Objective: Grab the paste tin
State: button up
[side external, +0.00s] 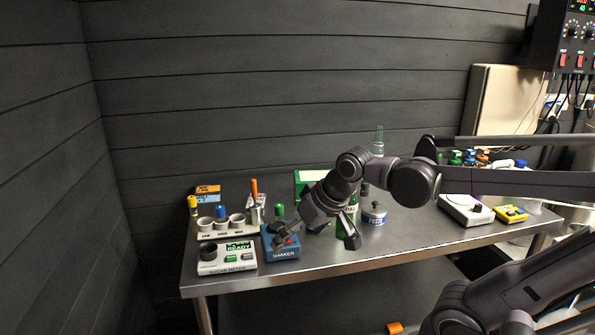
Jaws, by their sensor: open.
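The paste tin (374,215) is a short, round white tin with a blue label band and a dark knob on top. It stands upright on the steel table, just right of my gripper. My gripper (317,242) is open, pointing down over the table, with one finger near the blue shaker and the other left of the tin. No contact with the tin shows. I cannot tell the gripper's exact height or whether it touches the shaker. A green-labelled container (350,211) is partly hidden behind the gripper.
The blue shaker (283,252) and white sugar meter (227,258) stand left of my gripper. A white rack (227,229) with cups is behind them. A green bottle (378,141) rises behind my arm. A white scale (466,210) and yellow meter (510,214) stand right. The table's front right is bare.

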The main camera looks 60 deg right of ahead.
jog(key=a+f+n, duration=0.1)
jog(key=s+a+f+n, duration=0.1)
jog(key=s+a+f+n+t, duration=0.1)
jog(key=a, duration=0.1)
jog(key=shift+s+y, duration=0.15)
jog(key=shift+y, duration=0.25)
jog(key=shift+r, duration=0.1)
